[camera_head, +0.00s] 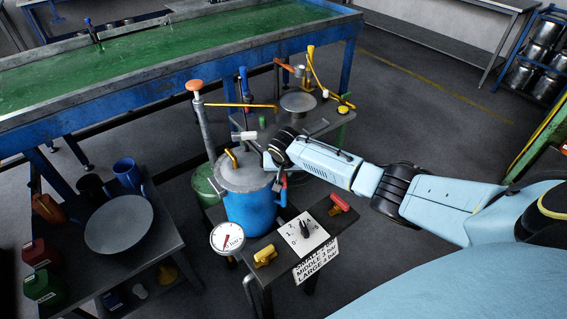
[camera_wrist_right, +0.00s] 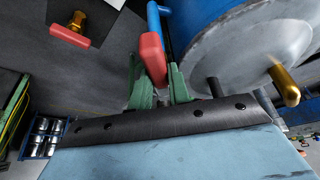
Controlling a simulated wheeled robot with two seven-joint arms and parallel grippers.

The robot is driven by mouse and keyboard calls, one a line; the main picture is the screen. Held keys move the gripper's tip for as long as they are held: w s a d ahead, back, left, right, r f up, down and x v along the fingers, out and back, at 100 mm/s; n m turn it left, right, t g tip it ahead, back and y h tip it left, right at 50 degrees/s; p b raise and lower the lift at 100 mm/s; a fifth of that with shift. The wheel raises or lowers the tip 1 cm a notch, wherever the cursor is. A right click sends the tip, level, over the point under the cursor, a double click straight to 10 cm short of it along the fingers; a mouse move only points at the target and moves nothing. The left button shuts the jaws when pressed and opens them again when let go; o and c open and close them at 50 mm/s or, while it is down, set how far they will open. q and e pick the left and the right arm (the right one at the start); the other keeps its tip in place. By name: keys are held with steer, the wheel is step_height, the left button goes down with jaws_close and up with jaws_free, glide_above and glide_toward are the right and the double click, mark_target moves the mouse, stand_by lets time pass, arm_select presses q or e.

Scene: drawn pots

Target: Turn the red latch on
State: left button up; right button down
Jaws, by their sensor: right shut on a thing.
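A blue pot (camera_head: 250,206) with a grey lid (camera_head: 243,174) stands beside the small panel table. A red latch (camera_wrist_right: 152,57) is on the pot's side, next to a blue part. My right gripper (camera_wrist_right: 159,82) has its green fingers on both sides of the latch and is shut on it. In the head view my right gripper (camera_head: 279,181) is at the pot's right side, and my wrist partly hides the latch there. My left gripper is not in view.
The panel table holds a dial (camera_head: 305,230), a red handle (camera_head: 339,204) and a yellow handle (camera_head: 265,256). A gauge (camera_head: 227,237) stands left of it. A side table (camera_head: 165,235) with a bowl (camera_head: 119,224) is farther left. Open floor lies to the right.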

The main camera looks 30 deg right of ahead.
steer(key=n+y+p, duration=0.1)
steer(key=n, duration=0.2)
steer(key=shift+d+n+t, duration=0.1)
steer(key=shift+n+t, duration=0.2)
steer(key=shift+n, duration=0.1)
steer(key=n+y, duration=0.1)
steer(key=n, duration=0.1)
steer(key=shift+n, duration=0.4)
steer(key=n+y+b, duration=0.1)
steer(key=n, duration=0.2)
steer(key=shift+d+f+y, duration=0.1)
steer(key=shift+y, duration=0.2)
steer(key=shift+n+g+y+b, duration=0.45)
steer(key=shift+n+b, duration=0.75)
steer(key=shift+n, duration=0.5)
steer(key=c, duration=1.3)
jaws_free()
steer(key=p+v, duration=0.1)
steer(key=v, duration=1.2)
steer(key=shift+s+d+r+p, duration=0.15)
steer(key=shift+r+p, duration=0.15)
